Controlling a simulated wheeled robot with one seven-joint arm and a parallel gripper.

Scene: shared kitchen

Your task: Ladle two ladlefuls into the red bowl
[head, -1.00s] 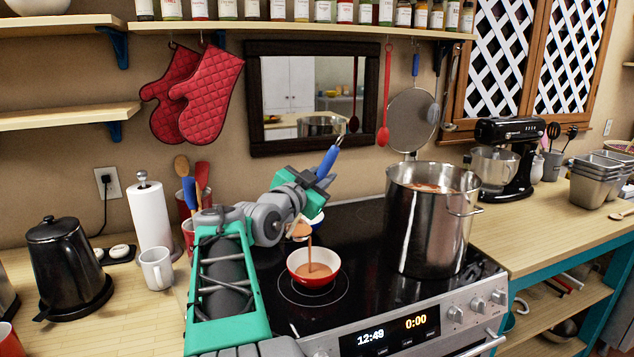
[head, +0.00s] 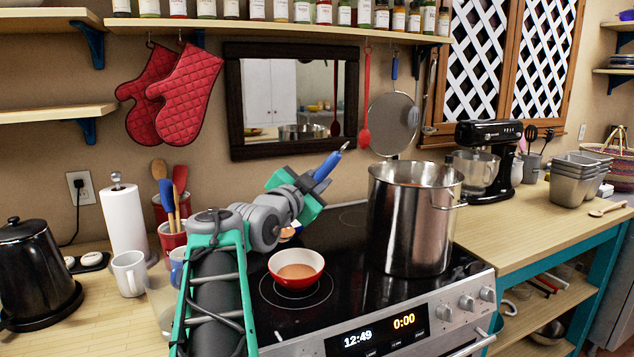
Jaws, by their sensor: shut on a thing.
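The red bowl (head: 296,279), white inside, stands upright on the front left of the black stovetop, with orange-brown soup in its bottom. A tall steel pot (head: 410,225) stands on the cooktop to its right; a little of its reddish contents shows at the rim. My gripper (head: 311,188) is shut on the blue handle of the ladle (head: 327,166), up and behind the red bowl. The handle points up and right. The ladle's cup is mostly hidden behind my wrist; a small orange-brown part shows just above the bowl. No stream falls from it.
Red crocks with utensils (head: 172,238), a white mug (head: 130,274), a paper towel roll (head: 123,222) and a black kettle (head: 38,275) stand left of the stove. A stand mixer (head: 490,150) and metal pans (head: 576,178) are at right.

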